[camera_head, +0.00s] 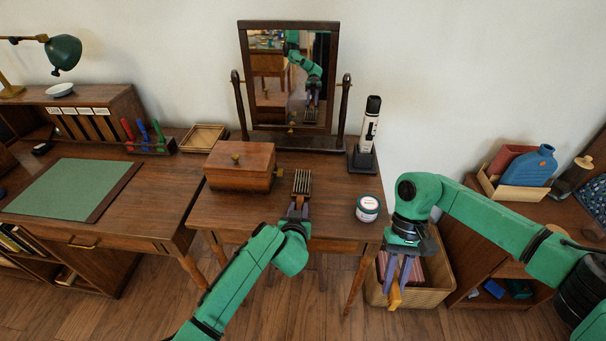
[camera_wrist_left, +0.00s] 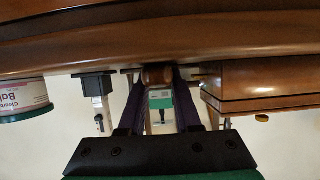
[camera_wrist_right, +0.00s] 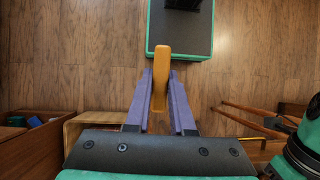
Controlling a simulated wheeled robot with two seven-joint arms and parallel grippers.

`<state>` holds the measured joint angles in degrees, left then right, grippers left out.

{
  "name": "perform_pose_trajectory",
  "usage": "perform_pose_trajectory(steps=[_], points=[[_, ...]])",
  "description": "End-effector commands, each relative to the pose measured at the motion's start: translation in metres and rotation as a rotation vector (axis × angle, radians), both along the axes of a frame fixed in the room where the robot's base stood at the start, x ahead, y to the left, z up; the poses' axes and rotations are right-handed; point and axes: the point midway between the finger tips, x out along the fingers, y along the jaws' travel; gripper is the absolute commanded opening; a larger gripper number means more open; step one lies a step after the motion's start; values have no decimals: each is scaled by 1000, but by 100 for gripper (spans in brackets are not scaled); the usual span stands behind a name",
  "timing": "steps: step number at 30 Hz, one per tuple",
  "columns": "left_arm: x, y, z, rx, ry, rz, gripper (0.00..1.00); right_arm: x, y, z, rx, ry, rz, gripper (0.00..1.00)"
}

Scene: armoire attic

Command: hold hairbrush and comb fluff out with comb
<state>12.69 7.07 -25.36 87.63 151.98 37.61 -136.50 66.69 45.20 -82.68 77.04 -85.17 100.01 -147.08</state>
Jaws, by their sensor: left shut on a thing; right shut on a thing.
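I cannot make out fluff among the bristles. My right gripper (camera_head: 400,275) points down, shut on a flat orange-yellow piece (camera_head: 395,298), which I take to be the comb. It also shows in the right wrist view (camera_wrist_right: 160,75), with no teeth discernible. It is well right of the hairbrush, past the table edge.
A wooden box (camera_head: 238,168) stands left of the hairbrush, and a white jar (camera_head: 367,208) stands to its right. A wicker basket (camera_head: 432,292) stands on the floor near my right gripper.

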Motion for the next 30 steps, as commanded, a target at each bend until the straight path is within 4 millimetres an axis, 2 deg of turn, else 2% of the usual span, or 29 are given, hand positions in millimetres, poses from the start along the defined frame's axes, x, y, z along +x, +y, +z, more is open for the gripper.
perform_pose_trajectory(steps=[3,4,6,7,16,20,30], points=[[-1,0,-2,1,4,1,0,0,0,0,0,0,0,0],[-1,0,-2,1,4,1,36,0,0,0,0,0,0,0],[-1,0,-2,1,4,1,63,0,0,0,0,0,0,0],[-1,0,-2,1,4,1,67,0,0,0,0,0,0,0],[-1,0,0,0,1,0,67,0,0,0,0,0,0,0],[-12,0,4,2,1,-1,67,0,0,0,0,0,0,0],[-91,0,35,1,3,-2,67,0,0,0,0,0,0,0]])
